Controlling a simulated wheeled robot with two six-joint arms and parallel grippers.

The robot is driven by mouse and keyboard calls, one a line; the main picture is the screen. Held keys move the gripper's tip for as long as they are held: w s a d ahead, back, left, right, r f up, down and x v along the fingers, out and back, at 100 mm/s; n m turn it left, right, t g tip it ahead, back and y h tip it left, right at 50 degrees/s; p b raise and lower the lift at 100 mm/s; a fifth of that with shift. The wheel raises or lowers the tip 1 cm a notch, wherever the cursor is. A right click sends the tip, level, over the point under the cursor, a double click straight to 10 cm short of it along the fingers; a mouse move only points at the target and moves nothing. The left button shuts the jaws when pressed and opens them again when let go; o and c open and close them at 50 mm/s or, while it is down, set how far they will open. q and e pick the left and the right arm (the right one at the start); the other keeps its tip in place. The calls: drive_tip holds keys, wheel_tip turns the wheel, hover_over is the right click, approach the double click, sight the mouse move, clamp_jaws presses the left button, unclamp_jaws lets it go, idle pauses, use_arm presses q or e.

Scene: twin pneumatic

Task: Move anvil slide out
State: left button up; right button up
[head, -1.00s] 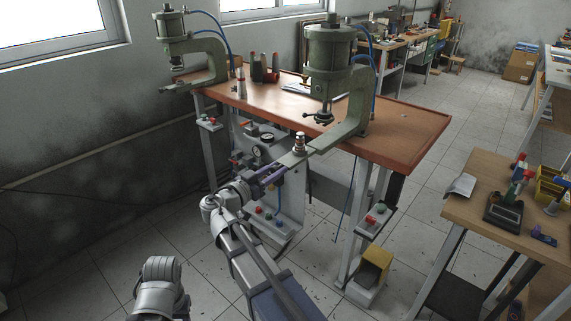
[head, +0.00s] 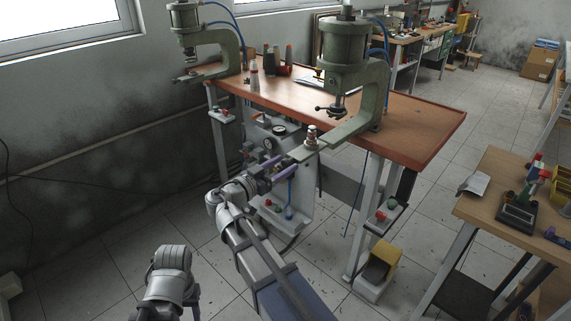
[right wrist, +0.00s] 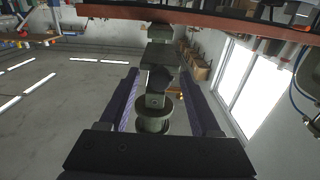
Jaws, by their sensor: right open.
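The right press (head: 343,45) stands on the orange-brown bench. Its anvil slide (head: 345,130) is a flat green plate reaching forward past the bench edge, with a round metal anvil (head: 312,136) upright on it. My right gripper (head: 287,164) is open at the slide's front end. In the right wrist view, the purple fingers (right wrist: 162,100) lie on either side of the slide's narrow end and a round knob (right wrist: 153,115), with gaps visible on both sides. The slide plate (right wrist: 160,57) runs away between them. My left arm shows at the lower left, but its gripper does not.
The left press (head: 190,40) and several bottles (head: 272,65) are on the bench (head: 420,120). Button boxes (head: 385,215) hang at its legs, and a yellow pedal (head: 380,265) is on the floor. A side table (head: 500,170) stands at right. Floor at left is clear.

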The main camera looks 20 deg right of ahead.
drive_tip(key=v, duration=0.6)
drive_tip(key=shift+a, duration=0.15)
drive_tip(key=shift+s, duration=0.15)
